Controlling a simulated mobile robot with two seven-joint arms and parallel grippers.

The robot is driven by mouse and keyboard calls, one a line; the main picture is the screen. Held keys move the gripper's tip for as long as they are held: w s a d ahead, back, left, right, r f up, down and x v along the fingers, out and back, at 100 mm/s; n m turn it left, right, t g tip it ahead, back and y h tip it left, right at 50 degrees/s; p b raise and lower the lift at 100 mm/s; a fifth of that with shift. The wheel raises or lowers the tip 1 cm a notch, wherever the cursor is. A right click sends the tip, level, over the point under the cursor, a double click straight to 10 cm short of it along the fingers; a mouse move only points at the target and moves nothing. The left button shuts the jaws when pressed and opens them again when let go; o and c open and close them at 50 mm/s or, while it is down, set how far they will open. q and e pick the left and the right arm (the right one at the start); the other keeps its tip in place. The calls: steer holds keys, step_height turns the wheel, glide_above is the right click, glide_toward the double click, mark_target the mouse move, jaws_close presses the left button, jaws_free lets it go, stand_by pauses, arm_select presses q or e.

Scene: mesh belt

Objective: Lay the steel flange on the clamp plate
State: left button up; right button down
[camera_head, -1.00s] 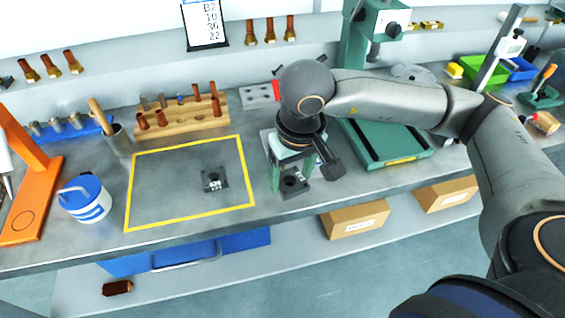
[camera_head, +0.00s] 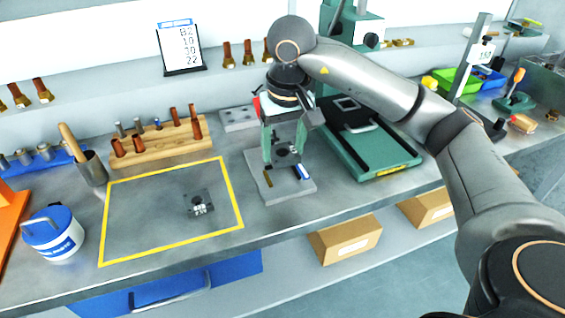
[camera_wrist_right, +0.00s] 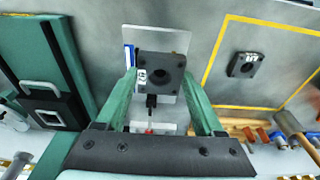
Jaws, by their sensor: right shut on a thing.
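My right gripper (camera_head: 284,158) has green fingers and is shut on a dark square steel flange (camera_head: 285,162) with a round centre hole. The flange sits between the fingertips in the right wrist view (camera_wrist_right: 176,82), with a white label on its side. Behind it in that view is the light grey clamp plate (camera_wrist_right: 145,38), partly hidden by the flange. In the head view the flange is over the clamp plate (camera_head: 268,194), which bears a blue and a yellow piece. I cannot tell whether the flange touches the plate. My left gripper is not in view.
A similar dark flange (camera_head: 199,203) lies inside the yellow outline (camera_head: 172,246) to the left. A green machine base (camera_head: 375,155) stands close on the right. A wooden rack (camera_head: 160,148) of pegs, a cup (camera_head: 92,170) and a white-blue tub (camera_head: 53,236) stand left.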

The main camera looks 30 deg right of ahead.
mark_target(283, 145)
steer(key=w+f, duration=0.1)
steer(key=w+d+f, duration=0.1)
steer(key=f, duration=0.1)
steer(key=shift+w+d, duration=0.1)
steer(key=shift+d, duration=0.05)
steer(key=f, duration=0.3)
steer(key=shift+w+d+f, duration=0.1)
steer(key=shift+w+d, duration=0.05)
steer(key=shift+w, duration=0.05)
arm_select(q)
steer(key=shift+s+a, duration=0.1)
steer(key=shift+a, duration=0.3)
arm_select(e)
steer(key=shift+f, duration=0.2)
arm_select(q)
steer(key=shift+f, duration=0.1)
